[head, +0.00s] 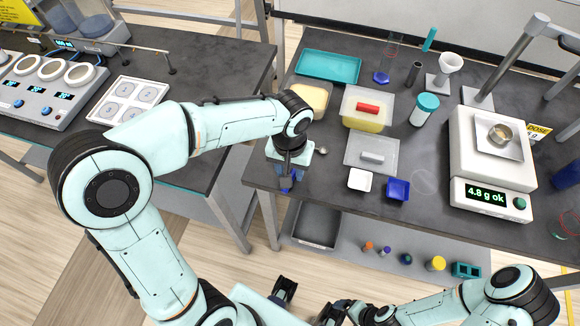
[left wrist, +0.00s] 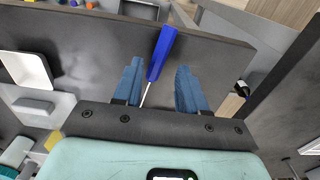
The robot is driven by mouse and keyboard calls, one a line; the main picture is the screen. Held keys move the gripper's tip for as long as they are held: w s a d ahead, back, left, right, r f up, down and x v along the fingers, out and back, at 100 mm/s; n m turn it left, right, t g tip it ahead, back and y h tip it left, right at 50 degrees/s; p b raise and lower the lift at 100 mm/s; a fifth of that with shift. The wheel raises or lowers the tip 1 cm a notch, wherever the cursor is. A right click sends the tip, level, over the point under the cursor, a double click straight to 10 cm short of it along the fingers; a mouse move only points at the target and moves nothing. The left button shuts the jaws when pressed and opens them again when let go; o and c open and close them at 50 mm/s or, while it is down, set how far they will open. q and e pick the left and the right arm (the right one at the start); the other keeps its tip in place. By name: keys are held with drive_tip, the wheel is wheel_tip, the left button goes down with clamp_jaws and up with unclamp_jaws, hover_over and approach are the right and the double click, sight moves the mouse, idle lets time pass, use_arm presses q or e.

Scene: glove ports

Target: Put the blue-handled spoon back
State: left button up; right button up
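The blue-handled spoon shows in the left wrist view (left wrist: 162,52), its blue handle between my two blue fingers and its thin metal shaft running down towards the palm. A small metal bowl, likely the spoon's, shows beside my left gripper in the head view (head: 321,150). My left gripper (head: 287,182) points down at the table's front-left corner; in the left wrist view (left wrist: 158,85) its fingers are apart, with a gap on both sides of the handle. The handle is hidden in the head view. My right gripper (head: 340,312) is low at the bottom edge, its fingers unclear.
Near the spoon are a white dish (head: 360,180), a blue dish (head: 398,190) and a clear tray (head: 384,142) with a grey block. Behind stand a tub (head: 325,87) and a yellow tub (head: 362,124) with a red piece on top. A scale (head: 490,150) reads 4.8 g ok.

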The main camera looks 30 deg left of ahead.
use_arm(q)
drive_tip(key=shift+r, duration=0.1)
wheel_tip(320, 180, up, 13)
drive_tip(key=p, duration=0.2)
drive_tip(key=shift+p, duration=0.35)
use_arm(e)
drive_tip(key=r, duration=0.1)
drive_tip(key=w+r, duration=0.1)
drive_tip(key=r, duration=0.1)
drive_tip(key=shift+w, duration=0.3)
use_arm(q)
drive_tip(key=shift+s, duration=0.15)
use_arm(e)
drive_tip(key=shift+s, duration=0.1)
